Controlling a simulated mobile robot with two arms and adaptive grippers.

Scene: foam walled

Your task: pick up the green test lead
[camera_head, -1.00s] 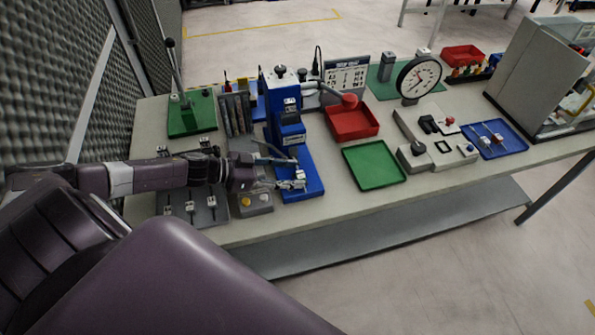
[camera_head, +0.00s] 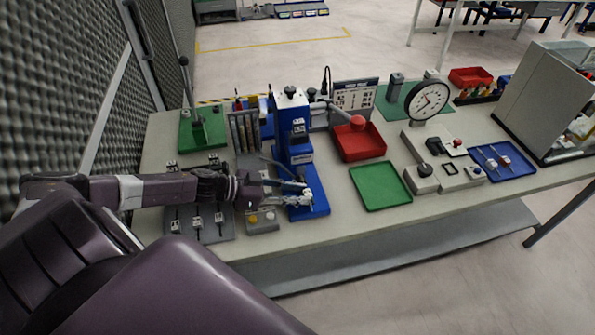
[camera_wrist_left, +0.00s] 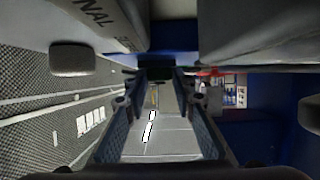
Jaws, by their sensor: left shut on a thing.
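My left gripper (camera_head: 304,192) is over the base of the blue press (camera_head: 309,206). It is shut on a small pale thing between the fingertips, too small and too covered by the fingers to make out. In the left wrist view the fingers (camera_wrist_left: 157,76) reach forward, with the tips close together in front of dark blue surfaces. I cannot make out a green test lead for sure in either view. Two thin leads or probes with red and white parts (camera_head: 497,158) lie in the blue tray (camera_head: 521,172) at the right. My right gripper is out of view.
A grey box with yellow buttons (camera_head: 263,219) sits just below the gripper. An empty green tray (camera_head: 380,186) and a red bin (camera_head: 362,141) stand right of the press. A dial gauge (camera_head: 427,100) and a grey fixture (camera_head: 446,174) are farther right. A foam wall (camera_head: 75,80) is at the left.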

